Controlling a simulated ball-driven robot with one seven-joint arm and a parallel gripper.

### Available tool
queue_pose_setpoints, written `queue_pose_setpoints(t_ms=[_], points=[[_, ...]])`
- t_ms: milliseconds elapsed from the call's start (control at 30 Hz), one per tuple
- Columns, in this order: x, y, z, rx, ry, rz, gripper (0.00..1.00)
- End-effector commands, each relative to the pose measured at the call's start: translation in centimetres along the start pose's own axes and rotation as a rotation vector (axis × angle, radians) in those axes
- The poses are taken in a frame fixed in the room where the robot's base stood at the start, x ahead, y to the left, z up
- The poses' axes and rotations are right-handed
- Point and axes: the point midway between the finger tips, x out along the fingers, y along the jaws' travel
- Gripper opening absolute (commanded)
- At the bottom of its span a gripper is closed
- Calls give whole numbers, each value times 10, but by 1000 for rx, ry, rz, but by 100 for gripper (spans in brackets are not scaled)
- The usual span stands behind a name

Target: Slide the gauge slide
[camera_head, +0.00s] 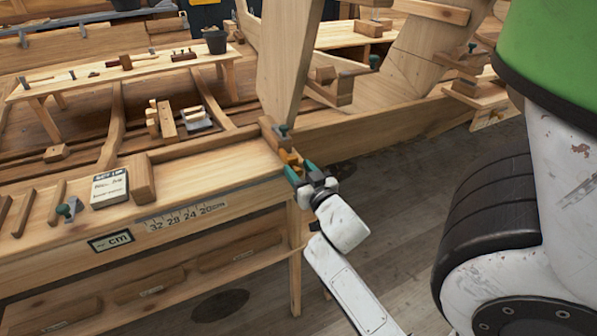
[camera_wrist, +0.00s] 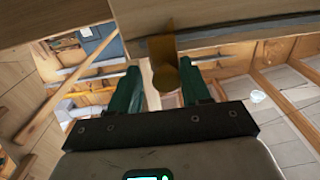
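The gauge slide shows as a small brass piece (camera_head: 290,159) at the right end of the workbench. In the wrist view it is a brass tab with a round knob (camera_wrist: 166,79), below the bench edge in the picture. My gripper (camera_head: 302,172) is at that bench end, with its two green fingers (camera_wrist: 162,86) on either side of the knob. The fingers are apart, with a gap visible beside the left finger; contact on the right side is unclear. A printed scale (camera_head: 186,216), marked 32, 28, 24, 20, runs along the bench front.
A black-framed "cm" sign (camera_head: 111,241) is on the bench front. A card box (camera_head: 110,188), wooden blocks (camera_head: 141,178) and a grey-green clamp (camera_head: 69,209) are on the bench top. A tall plank (camera_head: 288,60) rises behind my gripper.

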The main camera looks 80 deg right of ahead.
Motion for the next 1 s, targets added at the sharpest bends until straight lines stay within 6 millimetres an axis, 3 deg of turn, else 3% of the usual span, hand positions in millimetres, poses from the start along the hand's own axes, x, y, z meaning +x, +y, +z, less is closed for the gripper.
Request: queue_pose_setpoints(t_ms=[367,800,1000], points=[[-6,-1,2,-1,0,-2,51],[-80,1,4,-1,-2,1,51],[-102,1,2,-1,-1,1,51]])
